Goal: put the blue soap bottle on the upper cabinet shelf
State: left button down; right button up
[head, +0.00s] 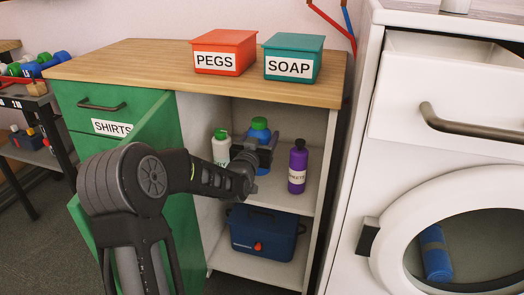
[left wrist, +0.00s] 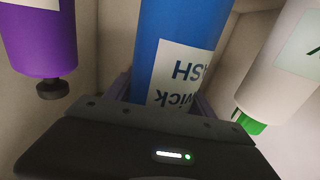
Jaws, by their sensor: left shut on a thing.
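The blue soap bottle (left wrist: 180,35) stands large in the left wrist view, between the fingers of my left gripper (left wrist: 160,95), which is shut on it. Its label reads upside down there. In the head view the blue bottle's top with a green cap (head: 259,124) shows above my left gripper (head: 254,158), inside the cabinet at the upper shelf (head: 282,203). My gripper and forearm hide the lower part of the bottle, so I cannot tell whether its base touches the shelf. My right gripper is not in view.
A white bottle with a green cap (head: 221,148) is left of the blue one, and a purple bottle (head: 297,168) right. A dark blue box (head: 264,234) sits below. The green cabinet door (head: 155,135) is open. PEGS (head: 224,52) and SOAP (head: 293,57) boxes stand on top.

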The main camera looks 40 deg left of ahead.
pick_arm(q)
jog(key=shift+f+b, duration=0.9)
jog(key=shift+f, duration=1.4)
jog(key=shift+f, duration=0.2)
jog(key=shift+c, duration=1.8)
grip_release()
jog(key=shift+r, duration=0.1)
